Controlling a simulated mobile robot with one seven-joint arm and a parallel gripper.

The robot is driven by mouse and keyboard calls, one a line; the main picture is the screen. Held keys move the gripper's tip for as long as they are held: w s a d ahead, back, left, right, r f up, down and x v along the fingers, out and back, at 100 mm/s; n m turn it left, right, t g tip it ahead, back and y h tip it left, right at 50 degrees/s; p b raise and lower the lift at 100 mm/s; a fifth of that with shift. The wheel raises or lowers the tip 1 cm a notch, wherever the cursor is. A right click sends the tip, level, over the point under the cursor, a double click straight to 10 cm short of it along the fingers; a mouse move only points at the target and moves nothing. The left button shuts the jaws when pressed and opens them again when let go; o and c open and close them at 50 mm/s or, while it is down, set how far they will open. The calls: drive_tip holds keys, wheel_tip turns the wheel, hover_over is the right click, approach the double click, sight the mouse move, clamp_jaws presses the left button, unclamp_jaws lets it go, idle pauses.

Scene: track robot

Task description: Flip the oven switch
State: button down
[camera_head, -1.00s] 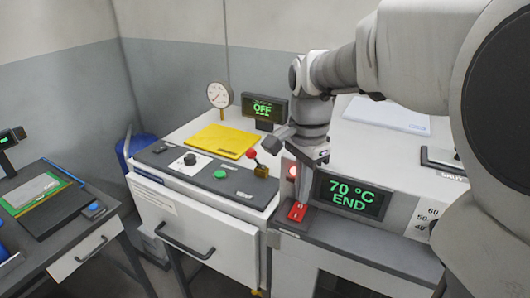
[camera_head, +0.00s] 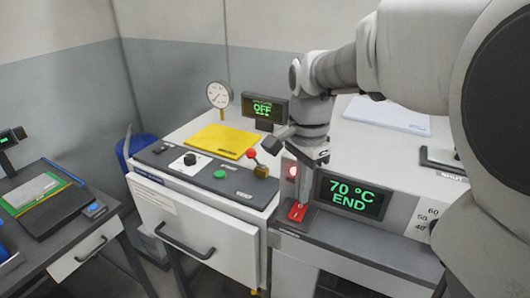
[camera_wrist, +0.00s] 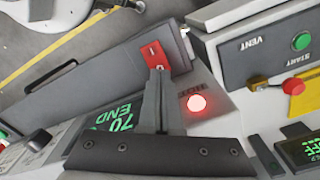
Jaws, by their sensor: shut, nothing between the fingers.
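The oven switch (camera_head: 297,211) is a red rocker on a dark mount at the oven's front left corner, left of the display (camera_head: 351,196) reading "70 °C END". The switch also shows in the wrist view (camera_wrist: 151,51), with white marks on it. My gripper (camera_wrist: 156,71) is shut and empty, its fingertips at the lower end of the rocker. I cannot tell whether they touch it. In the head view my gripper (camera_head: 307,190) points down just above the switch. A red lamp (camera_wrist: 197,103) beside the switch is lit.
Left of the oven stands a white cabinet with a red-knobbed lever (camera_head: 252,155), a green button (camera_head: 220,174), a yellow plate (camera_head: 222,140) and a display (camera_head: 264,107) reading "OFF". A dial (camera_head: 434,222) sits right of the oven display.

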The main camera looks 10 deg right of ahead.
sight(301, 206)
drive_tip(key=shift+f+b, duration=0.65)
drive_tip(key=shift+f, duration=0.25)
drive_tip(key=shift+r, duration=0.1)
idle(0.3)
wheel_tip(301, 206, up, 7)
drive_tip(key=p, duration=0.6)
idle(0.4)
drive_tip(key=s+n+t+b, duration=0.1)
drive_tip(key=s+n+t, duration=0.4)
drive_tip(key=s+n, duration=0.8)
drive_tip(key=shift+s+r+t, duration=0.2)
drive_tip(key=shift+s+t, duration=0.1)
drive_tip(key=shift+s, duration=0.15)
